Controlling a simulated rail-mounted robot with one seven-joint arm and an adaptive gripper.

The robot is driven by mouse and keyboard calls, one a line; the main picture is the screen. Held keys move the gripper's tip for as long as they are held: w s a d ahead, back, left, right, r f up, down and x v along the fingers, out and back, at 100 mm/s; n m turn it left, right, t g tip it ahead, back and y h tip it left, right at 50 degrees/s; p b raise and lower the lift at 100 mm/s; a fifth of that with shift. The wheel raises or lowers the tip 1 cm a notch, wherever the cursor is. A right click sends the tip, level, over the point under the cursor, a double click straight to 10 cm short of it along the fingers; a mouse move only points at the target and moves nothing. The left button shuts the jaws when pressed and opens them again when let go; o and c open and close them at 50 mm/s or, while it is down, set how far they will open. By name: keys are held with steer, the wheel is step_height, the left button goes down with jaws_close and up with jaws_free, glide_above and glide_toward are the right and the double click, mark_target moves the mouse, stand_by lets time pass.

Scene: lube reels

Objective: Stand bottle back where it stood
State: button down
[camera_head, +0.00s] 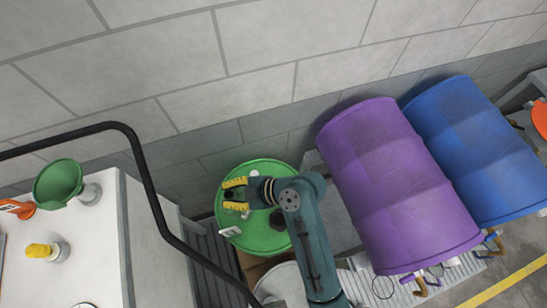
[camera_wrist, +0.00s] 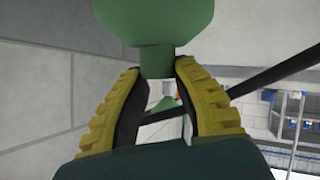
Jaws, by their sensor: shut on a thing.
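My gripper (camera_head: 234,195) reaches left over the top of the green drum in the head view. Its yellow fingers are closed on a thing. In the wrist view, a green bottle-like thing (camera_wrist: 155,22) has a wide body at the top of the picture and narrows to a neck between the fingertips (camera_wrist: 157,68). Its far end is cut off by the picture edge. In the head view, the held thing is too small and dark between the fingers to make out. I cannot tell whether it touches the drum.
Small white items lie on the green drum (camera_head: 263,175). At left stands a white cabinet (camera_head: 90,240) with a green funnel (camera_head: 60,181), a yellow-topped container (camera_head: 42,251) and an orange item (camera_head: 14,208). A black rail (camera_head: 150,185) runs between. Purple (camera_head: 395,185) and blue (camera_head: 475,150) drums lie right.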

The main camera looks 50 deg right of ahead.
steer(key=w+d+r+m+t+h+b, duration=0.15)
steer(key=d+m+h+b, duration=0.35)
steer(key=d, duration=0.5)
steer(key=w+d+r+m+t+h+b, duration=0.15)
steer(key=d+m+b, duration=0.25)
steer(key=d+b, duration=0.55)
step_height(320, 180, down, 10)
steer(key=d+p, duration=0.1)
steer(key=p, duration=0.1)
steer(key=shift+s+t+h, duration=0.25)
steer(key=shift+t+h, duration=0.15)
steer(key=shift+h, duration=0.05)
steer(key=shift+r, duration=0.1)
steer(key=c, duration=1)
jaws_free()
steer(key=v, duration=1.2)
